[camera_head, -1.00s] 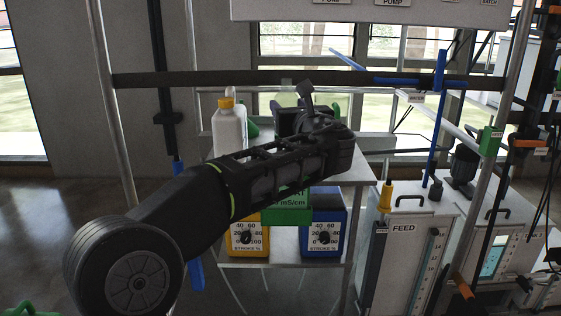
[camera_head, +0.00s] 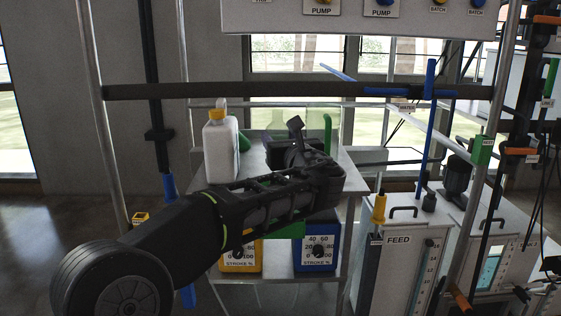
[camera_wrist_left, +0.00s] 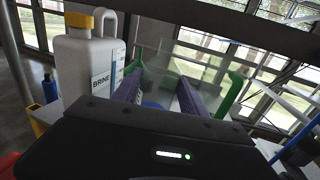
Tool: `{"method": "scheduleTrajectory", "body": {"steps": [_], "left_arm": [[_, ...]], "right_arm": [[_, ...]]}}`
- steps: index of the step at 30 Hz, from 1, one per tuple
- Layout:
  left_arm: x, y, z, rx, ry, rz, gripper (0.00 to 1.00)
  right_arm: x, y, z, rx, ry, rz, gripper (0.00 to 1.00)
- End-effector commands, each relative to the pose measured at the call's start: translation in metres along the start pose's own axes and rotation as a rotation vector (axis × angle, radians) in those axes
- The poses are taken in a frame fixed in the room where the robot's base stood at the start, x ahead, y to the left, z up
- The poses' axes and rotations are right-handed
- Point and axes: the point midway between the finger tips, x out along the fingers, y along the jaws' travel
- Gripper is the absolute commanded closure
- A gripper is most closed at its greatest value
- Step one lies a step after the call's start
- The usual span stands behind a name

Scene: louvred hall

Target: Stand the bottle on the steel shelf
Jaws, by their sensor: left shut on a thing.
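My left gripper (camera_head: 284,152) reaches over the steel shelf (camera_head: 346,186), with its arm across the front of it. My right gripper is not in view.
Green upright handles or brackets (camera_head: 327,132) stand behind the gripper. A yellow dosing pump (camera_head: 240,258) and a blue one (camera_head: 318,254) sit on the level below. A dark horizontal bar (camera_head: 270,90) crosses above. The FEED tank (camera_head: 398,265) stands to the right.

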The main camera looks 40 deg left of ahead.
Motion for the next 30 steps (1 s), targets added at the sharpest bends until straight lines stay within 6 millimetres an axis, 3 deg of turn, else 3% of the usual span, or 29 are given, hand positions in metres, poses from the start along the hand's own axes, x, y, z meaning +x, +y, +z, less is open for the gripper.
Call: {"method": "scheduleTrajectory", "body": {"steps": [4,12,20,21,28,30], "left_arm": [[0.000,0.000,-0.009,0.001,0.001,0.000,0.99],[-0.001,0.000,-0.049,0.001,0.000,-0.001,0.99],[-0.001,0.000,-0.051,0.001,0.002,0.000,0.99],[-0.001,0.000,-0.051,0.001,0.003,0.000,0.48],[-0.001,0.000,-0.051,0.001,0.001,0.000,0.29],[-0.001,0.000,-0.050,0.001,0.001,0.000,0.28]], "right_arm": [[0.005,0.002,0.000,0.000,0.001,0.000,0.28],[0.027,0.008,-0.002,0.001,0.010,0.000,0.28],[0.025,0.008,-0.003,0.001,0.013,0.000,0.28],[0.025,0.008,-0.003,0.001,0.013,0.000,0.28],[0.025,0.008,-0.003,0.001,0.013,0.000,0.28],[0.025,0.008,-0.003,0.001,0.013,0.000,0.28]]}}
